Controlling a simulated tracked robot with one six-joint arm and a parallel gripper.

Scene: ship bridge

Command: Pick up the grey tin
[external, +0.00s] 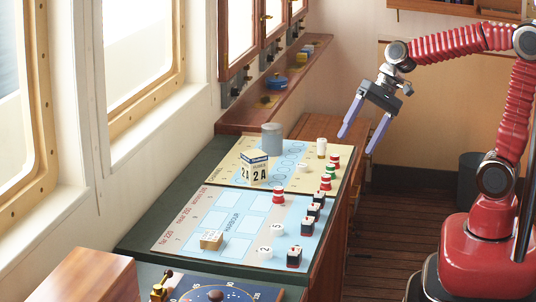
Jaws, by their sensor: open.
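The grey tin (272,139) is a small upright cylinder. It stands near the far end of the chart board (198,225) on the console, just behind a calendar block. My gripper (358,144) is open and empty, with its two bluish fingers pointing down and to the left. It hangs in the air to the right of the tin, clear of it, near the console's right edge in the picture. The tin's lower front is partly hidden by the calendar block.
The calendar block (255,167) stands close in front of the tin. A white cylinder (321,148) stands between tin and gripper. A window ledge (270,90) runs behind.

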